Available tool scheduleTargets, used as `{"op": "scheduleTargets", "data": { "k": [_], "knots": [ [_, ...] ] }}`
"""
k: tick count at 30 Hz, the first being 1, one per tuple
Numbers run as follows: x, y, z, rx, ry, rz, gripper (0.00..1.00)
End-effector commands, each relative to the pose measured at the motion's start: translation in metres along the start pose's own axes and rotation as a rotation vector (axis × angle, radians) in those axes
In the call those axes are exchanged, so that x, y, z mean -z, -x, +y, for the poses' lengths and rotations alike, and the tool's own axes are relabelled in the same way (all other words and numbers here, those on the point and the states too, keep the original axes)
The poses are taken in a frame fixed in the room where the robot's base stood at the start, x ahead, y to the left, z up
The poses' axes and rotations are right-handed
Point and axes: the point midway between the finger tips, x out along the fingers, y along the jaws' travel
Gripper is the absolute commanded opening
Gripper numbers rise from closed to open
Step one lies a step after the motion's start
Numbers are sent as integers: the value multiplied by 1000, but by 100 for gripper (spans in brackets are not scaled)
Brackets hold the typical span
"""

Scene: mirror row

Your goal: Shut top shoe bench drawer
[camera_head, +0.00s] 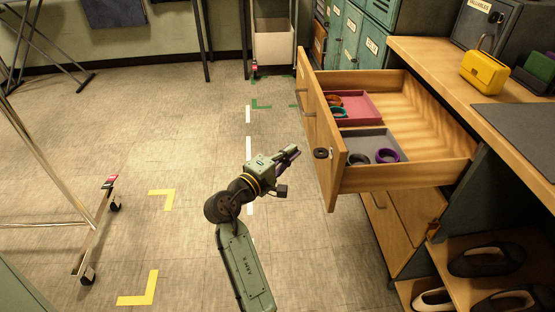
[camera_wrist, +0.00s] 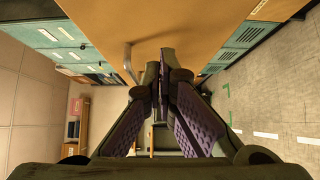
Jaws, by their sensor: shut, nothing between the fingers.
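The top shoe bench drawer (camera_head: 322,125) stands pulled well out of the wooden bench. Its front faces left, with a bar handle on it and a dark round lock or knob near its near end. Inside are a red tray (camera_head: 366,106) and a grey tray (camera_head: 378,139) with ring-like items. My gripper (camera_head: 292,151) is shut and empty, to the left of the drawer front and apart from it in the head view. In the wrist view my gripper (camera_wrist: 161,60) points toward the wooden drawer front (camera_wrist: 180,25), where a handle shows. Whether the fingertips touch it cannot be told.
The bench top (camera_head: 430,60) holds a yellow padlock-like box (camera_head: 484,73) and a dark mat (camera_head: 520,130). Shoes (camera_head: 486,259) lie on shelves below. A wheeled metal rack (camera_head: 92,240) stands at left. The floor left of the drawer is clear, with tape marks.

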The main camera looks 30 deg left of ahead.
Motion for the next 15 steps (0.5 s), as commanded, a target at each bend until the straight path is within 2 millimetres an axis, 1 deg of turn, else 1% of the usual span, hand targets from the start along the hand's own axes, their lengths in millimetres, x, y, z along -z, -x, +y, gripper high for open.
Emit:
{"op": "scheduleTargets", "data": {
  "k": [1, 2, 3, 6, 10, 15],
  "knots": [
    [0, -11, 2, -1, 0, -2, 0],
    [-1, -16, 2, 0, 0, -3, 0],
    [-8, -20, 2, 1, 0, -3, 0],
    [-18, -30, 1, 1, 0, -1, 0],
    [-25, -38, 1, 0, -1, 1, 0],
    [-28, -41, 0, 0, -1, 2, 0]
  ]
}}
